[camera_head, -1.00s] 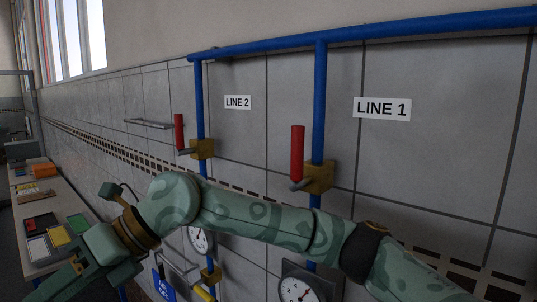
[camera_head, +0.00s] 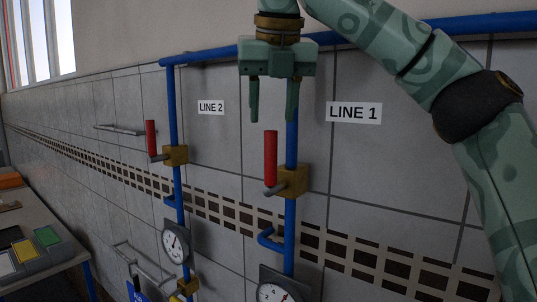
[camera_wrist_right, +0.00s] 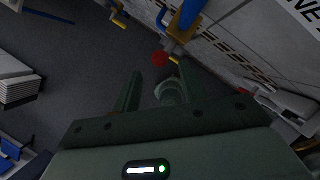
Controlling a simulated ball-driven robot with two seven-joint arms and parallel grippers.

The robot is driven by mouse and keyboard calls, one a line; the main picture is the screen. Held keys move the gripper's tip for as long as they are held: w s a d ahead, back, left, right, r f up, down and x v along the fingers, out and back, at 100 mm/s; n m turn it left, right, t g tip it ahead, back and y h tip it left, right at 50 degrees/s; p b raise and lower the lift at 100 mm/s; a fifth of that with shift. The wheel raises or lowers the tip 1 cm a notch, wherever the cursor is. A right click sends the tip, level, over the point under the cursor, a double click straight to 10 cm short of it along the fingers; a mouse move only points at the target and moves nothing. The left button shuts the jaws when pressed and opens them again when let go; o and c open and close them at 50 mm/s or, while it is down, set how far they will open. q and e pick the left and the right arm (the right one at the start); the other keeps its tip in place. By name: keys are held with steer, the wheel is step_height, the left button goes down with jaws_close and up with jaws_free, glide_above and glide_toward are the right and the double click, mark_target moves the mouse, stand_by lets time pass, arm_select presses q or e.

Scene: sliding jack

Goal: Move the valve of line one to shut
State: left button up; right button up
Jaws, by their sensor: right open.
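The line one valve has a red handle (camera_head: 270,158) that stands upright beside its blue pipe, on a brass body (camera_head: 293,180). The LINE 1 label (camera_head: 354,112) is on the wall to its right. My right gripper (camera_head: 272,118) points down, open and empty, with its fingertips just above the handle's top in the head view. In the right wrist view, the handle's red end (camera_wrist_right: 160,59) shows beyond the fingertips, roughly between them. I see no contact. My left gripper is not in view.
The line two valve has an upright red handle (camera_head: 151,140) to the left, near the LINE 2 label (camera_head: 211,107). A blue top pipe (camera_head: 213,53) runs behind my gripper. Gauges (camera_head: 175,243) sit below the valves. A bench (camera_head: 40,275) stands at lower left.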

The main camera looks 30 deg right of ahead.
mark_target(270, 153)
steer(key=x, duration=0.9)
steer(key=shift+f, duration=0.2)
steer(key=shift+s, duration=0.1)
jaws_close()
